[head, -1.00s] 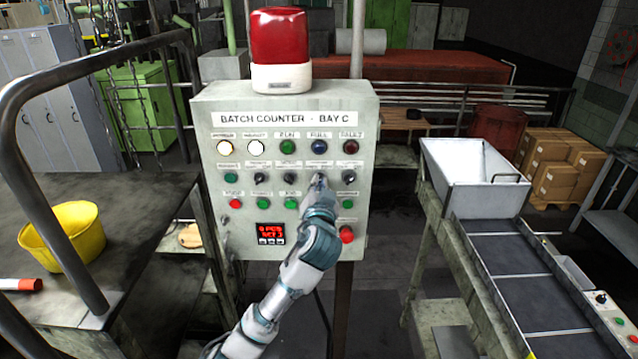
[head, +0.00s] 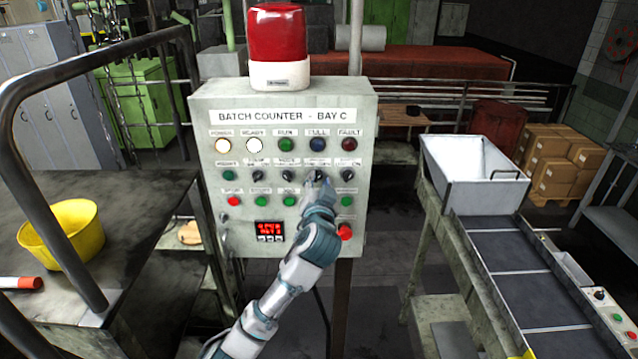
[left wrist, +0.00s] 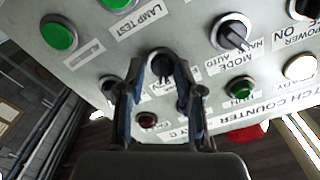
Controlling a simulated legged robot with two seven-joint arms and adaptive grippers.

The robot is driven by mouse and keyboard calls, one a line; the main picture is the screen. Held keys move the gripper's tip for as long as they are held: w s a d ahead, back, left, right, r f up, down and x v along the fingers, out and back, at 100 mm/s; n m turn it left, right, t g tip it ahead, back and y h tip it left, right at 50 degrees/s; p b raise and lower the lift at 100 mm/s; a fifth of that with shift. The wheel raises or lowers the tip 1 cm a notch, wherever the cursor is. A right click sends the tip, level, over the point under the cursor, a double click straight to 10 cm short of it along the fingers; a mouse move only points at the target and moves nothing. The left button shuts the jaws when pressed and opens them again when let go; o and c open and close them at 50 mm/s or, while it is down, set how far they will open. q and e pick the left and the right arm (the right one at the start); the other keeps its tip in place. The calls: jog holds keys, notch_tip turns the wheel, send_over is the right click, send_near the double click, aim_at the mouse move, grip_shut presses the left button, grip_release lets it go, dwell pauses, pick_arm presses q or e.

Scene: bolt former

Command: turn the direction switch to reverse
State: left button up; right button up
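The control panel (head: 215,100) reads "BATCH COUNTER - BAY C". A black rotary knob (left wrist: 160,62) in its second row, below the blue lamp (head: 318,145), is between the fingers of my left gripper (left wrist: 158,72). In the left wrist view the fingers stand apart on both sides of the knob; contact with its handle is not clear. The left gripper also shows in the head view (head: 319,180), at the panel face. It hides most of the knob, and its label is not readable, so I cannot confirm it is the direction switch. My right gripper is not in view.
A knob marked MODE (left wrist: 232,36) is beside the held-between one. Green buttons (left wrist: 60,36) and a red button (head: 345,231) sit lower on the panel. A red beacon (head: 279,35) is on top. A railing (head: 30,160) stands left, a conveyor (head: 515,285) right.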

pick_arm(q)
jog(key=s, duration=1.1)
jog(key=shift+s, duration=0.4)
jog(key=shift+d+f, duration=0.1)
